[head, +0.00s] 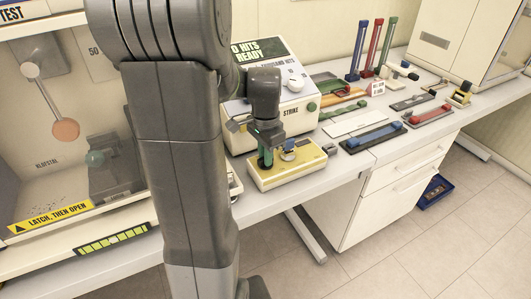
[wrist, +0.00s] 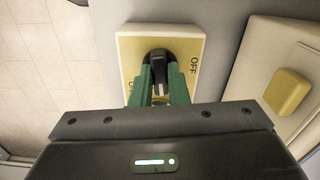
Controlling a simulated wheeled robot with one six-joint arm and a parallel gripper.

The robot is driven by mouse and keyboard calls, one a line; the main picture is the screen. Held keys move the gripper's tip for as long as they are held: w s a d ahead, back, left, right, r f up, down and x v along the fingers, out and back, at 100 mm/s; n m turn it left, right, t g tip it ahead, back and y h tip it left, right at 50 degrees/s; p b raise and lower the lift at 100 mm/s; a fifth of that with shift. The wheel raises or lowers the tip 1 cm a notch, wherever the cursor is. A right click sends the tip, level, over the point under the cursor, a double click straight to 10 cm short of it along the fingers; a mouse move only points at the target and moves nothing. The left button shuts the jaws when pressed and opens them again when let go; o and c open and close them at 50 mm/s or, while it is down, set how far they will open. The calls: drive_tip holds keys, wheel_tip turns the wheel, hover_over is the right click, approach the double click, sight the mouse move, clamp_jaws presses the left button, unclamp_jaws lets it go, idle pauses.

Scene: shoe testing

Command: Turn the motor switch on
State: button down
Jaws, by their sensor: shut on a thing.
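The motor switch box (head: 292,177) is a small yellow box on the bench, in front of the cream machine. In the wrist view its pale yellow face (wrist: 130,48) carries the word OFF on the right and a label at lower left mostly hidden by a finger. A black switch knob (wrist: 157,56) stands in the middle of that face. My gripper (head: 266,160) points down onto the box. In the wrist view its green fingers (wrist: 160,78) are shut on the black knob, one on each side. The knob's exact turn is partly hidden.
The cream machine (head: 303,98) marked STRIKE stands close behind the box. A clear-fronted cabinet (head: 45,150) is at left. A cream unit with a yellow button (wrist: 289,92) is at right in the wrist view. Tools and coloured bars (head: 375,137) lie farther right.

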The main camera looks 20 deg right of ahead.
drive_tip(key=shift+m, duration=0.6)
drive_tip(key=c, duration=1.4)
unclamp_jaws()
wheel_tip(320, 180, up, 14)
drive_tip(key=shift+f, duration=0.15)
wheel_tip(320, 180, down, 14)
drive_tip(key=shift+r, duration=0.1)
